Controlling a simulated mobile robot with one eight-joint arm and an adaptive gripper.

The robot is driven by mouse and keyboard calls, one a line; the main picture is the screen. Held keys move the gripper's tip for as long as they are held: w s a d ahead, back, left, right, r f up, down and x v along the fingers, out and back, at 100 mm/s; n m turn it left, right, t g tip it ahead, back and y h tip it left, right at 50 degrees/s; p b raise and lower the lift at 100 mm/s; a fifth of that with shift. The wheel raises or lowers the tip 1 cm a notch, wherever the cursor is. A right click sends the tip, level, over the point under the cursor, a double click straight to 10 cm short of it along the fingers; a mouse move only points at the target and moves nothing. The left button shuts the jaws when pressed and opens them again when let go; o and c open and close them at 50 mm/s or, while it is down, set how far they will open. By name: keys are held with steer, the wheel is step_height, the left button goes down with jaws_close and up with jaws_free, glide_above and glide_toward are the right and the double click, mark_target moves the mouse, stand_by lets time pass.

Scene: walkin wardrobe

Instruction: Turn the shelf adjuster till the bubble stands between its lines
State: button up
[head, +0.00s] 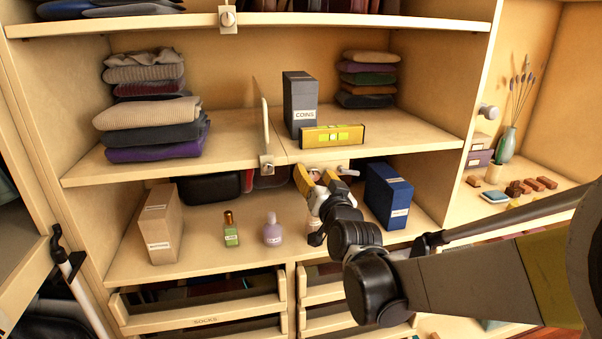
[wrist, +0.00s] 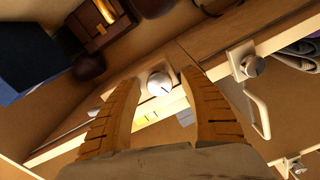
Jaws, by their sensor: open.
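A yellow spirit level (head: 350,133) lies along the front of the middle shelf, before a grey box labelled COINS. Its bright vial shows, but the bubble's place between the lines is too small to tell. A pale round adjuster knob (wrist: 159,83) with a dark mark sits on a plate at the shelf's front edge; in the head view a knob (head: 348,172) shows just right of my fingers. My gripper (head: 317,177) is open with orange fingers. In the wrist view the fingers (wrist: 160,86) stand either side of the knob; I cannot tell whether they touch it.
Another knob (head: 266,164) sits left on the same shelf edge, beside an upright divider (head: 264,112). Below stand a blue box (head: 388,197), a lilac bottle (head: 272,233), a green bottle (head: 230,232) and a tan box (head: 160,225). Folded clothes stack on the shelf.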

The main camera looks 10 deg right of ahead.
steer(key=s, duration=1.2)
steer(key=shift+w, duration=0.1)
stand_by(0.5)
steer(key=s+f+n+g, duration=0.4)
steer(key=s+f+g, duration=0.7)
steer(key=s, duration=0.7)
step_height(320, 180, down, 2)
steer(key=shift+f, duration=0.1)
stand_by(0.8)
